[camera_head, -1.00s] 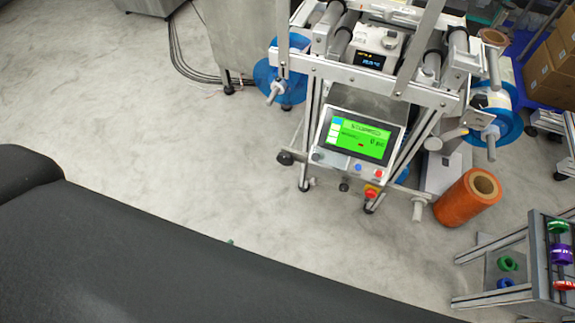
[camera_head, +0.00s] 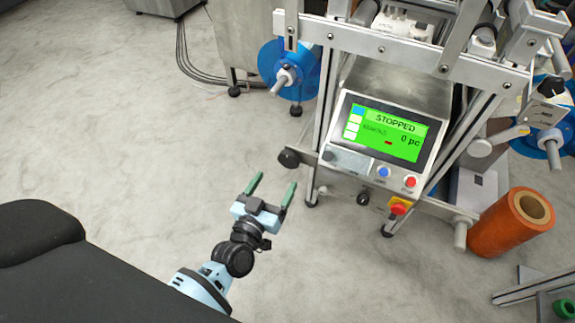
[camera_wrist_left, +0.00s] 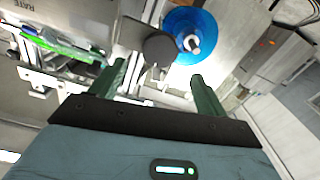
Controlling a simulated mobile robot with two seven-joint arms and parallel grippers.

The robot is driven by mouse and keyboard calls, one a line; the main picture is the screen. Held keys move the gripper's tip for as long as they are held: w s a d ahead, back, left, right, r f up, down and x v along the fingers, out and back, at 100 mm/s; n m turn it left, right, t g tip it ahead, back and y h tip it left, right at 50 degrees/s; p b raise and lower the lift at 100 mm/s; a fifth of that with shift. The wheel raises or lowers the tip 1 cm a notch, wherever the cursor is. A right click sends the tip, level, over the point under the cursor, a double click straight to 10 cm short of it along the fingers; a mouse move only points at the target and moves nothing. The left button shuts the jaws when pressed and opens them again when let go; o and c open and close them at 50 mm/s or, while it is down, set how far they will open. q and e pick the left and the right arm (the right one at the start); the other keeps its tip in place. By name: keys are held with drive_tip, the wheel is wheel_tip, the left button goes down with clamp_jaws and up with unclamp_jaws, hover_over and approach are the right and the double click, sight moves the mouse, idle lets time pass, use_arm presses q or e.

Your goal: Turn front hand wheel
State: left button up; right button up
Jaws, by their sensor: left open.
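The front hand wheel looks to be the small dark round knob (camera_head: 289,158) on the left front side of the machine, left of the control panel (camera_head: 383,135). In the left wrist view it is the dark disc (camera_wrist_left: 158,47) ahead of my fingers, near the middle. My left gripper (camera_head: 275,182) has its two green fingers spread and empty. It is just below and left of the knob in the head view, apart from it. It also shows in the left wrist view (camera_wrist_left: 158,72), the fingers pointing toward the disc. My right gripper is not in view.
The panel screen reads STOPPED and 0 pc. A red button (camera_head: 398,208) is below it. A blue reel (camera_head: 290,68) hangs on the machine's left, and another (camera_head: 540,130) on its right. An orange roll (camera_head: 511,222) stands at right. The floor left of the machine is clear.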

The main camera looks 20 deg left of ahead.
sight(287, 162)
use_arm(q)
drive_tip(key=w+b, duration=0.1)
drive_tip(key=w, duration=0.5)
drive_tip(key=shift+w+d+b, duration=0.1)
drive_tip(key=shift+w+b, duration=0.05)
drive_tip(key=shift+b, duration=0.15)
drive_tip(key=shift+w, duration=0.7)
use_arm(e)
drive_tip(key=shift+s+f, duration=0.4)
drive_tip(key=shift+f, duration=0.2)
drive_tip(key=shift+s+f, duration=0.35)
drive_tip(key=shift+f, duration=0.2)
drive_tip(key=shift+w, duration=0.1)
use_arm(q)
drive_tip(key=c, duration=1)
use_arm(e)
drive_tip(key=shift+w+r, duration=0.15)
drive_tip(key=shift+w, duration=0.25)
